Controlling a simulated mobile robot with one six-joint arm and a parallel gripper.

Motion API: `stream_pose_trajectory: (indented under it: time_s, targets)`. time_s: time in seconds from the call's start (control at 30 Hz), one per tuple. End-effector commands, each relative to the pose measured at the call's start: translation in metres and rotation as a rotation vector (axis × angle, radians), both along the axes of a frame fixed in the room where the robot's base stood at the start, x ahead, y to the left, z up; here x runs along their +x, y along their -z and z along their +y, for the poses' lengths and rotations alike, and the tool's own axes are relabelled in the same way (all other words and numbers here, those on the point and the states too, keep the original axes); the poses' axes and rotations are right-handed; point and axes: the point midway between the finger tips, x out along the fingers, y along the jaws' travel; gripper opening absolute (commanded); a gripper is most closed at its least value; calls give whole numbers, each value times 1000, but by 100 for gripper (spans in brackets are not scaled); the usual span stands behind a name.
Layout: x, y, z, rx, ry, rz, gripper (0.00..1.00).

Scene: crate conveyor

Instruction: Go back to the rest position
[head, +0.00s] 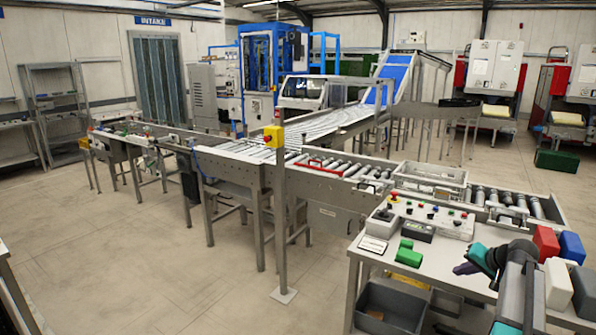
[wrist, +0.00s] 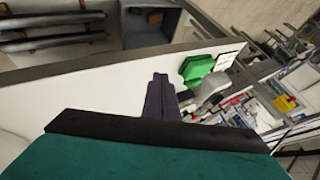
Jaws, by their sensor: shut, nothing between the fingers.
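My gripper (head: 466,268) is over the right part of the white worktable (head: 343,252) in the head view, its dark fingers pointing left. In the wrist view the fingers of my gripper (wrist: 160,82) are together, with nothing between them. A green block (head: 409,257) lies on the table to the left of the fingers, apart from them. The green block (wrist: 197,68) also shows just beyond the fingertips in the wrist view. How high the gripper is above the table is hard to tell.
A control panel (head: 425,217) stands behind the gripper. Red (head: 546,243), blue (head: 571,246) and white (head: 558,284) blocks sit close to my arm at the right. A grey bin (head: 390,308) is below the table. The roller conveyor (head: 340,170) runs behind; floor at left is clear.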

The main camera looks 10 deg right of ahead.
Motion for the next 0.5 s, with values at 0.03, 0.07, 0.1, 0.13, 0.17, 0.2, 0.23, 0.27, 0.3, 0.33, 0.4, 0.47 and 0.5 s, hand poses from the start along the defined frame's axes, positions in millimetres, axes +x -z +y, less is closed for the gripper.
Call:
stream_pose_trajectory:
  time_s: [0.03,0.07,0.1,0.13,0.17,0.2,0.23,0.27,0.3,0.33,0.4,0.47,0.5]
  targets:
    - [7,16,18,14,-23,14,0]
    - [11,24,27,20,-35,22,0]
    - [15,38,42,31,-53,36,0]
    - [19,48,53,38,-67,45,0]
    - [21,58,65,45,-81,56,0]
    - [24,72,79,53,-98,71,0]
    - [26,82,90,59,-113,82,0]
    - [27,92,101,64,-125,95,0]
    - [28,105,116,71,-144,110,0]
    - [28,116,127,76,-156,124,0]
    - [28,139,153,86,-187,154,0]
    - [26,159,175,94,-214,182,0]
    - [24,173,190,98,-232,201,0]
